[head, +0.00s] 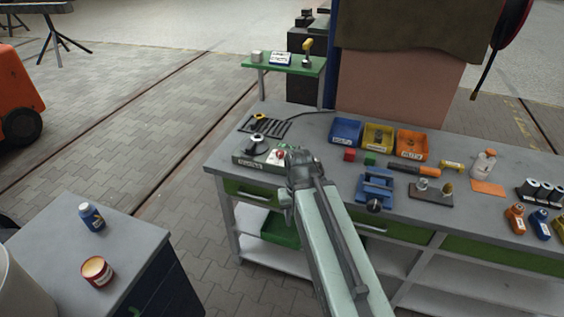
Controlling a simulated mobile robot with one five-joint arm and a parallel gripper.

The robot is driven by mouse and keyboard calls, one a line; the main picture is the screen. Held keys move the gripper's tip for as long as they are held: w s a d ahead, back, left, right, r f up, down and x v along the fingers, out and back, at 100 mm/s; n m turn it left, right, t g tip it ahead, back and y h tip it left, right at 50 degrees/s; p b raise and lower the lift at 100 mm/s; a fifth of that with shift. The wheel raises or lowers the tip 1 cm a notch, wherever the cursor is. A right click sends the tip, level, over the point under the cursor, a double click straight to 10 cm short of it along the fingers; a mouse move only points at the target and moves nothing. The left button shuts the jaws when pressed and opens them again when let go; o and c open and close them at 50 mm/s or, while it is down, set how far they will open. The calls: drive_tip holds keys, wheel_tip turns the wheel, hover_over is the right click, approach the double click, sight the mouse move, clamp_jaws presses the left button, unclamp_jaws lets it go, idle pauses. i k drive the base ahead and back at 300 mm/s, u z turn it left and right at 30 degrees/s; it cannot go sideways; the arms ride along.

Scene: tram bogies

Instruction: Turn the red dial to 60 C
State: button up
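A grey-green box (243,159) with a white label on its front sits at the left end of the workbench. The label is too small to read surely. A small red dial (280,155) shows at the right side of the box. Its pointer and scale are too small to read. My gripper (297,157) is at the far end of my arm, just right of the red dial. Its fingers are seen from behind, so their opening and any contact with the dial cannot be told.
The grey workbench (325,131) holds blue, yellow and orange bins, a blue vise (375,186), red and green cubes, and several bottles. A rack of dark tools (265,125) lies behind the box.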

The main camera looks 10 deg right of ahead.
sight(280, 154)
drive_tip(key=z, duration=2.25)
drive_tip(key=k, duration=0.75)
drive_tip(key=u, duration=1.85)
drive_tip(key=i, duration=1)
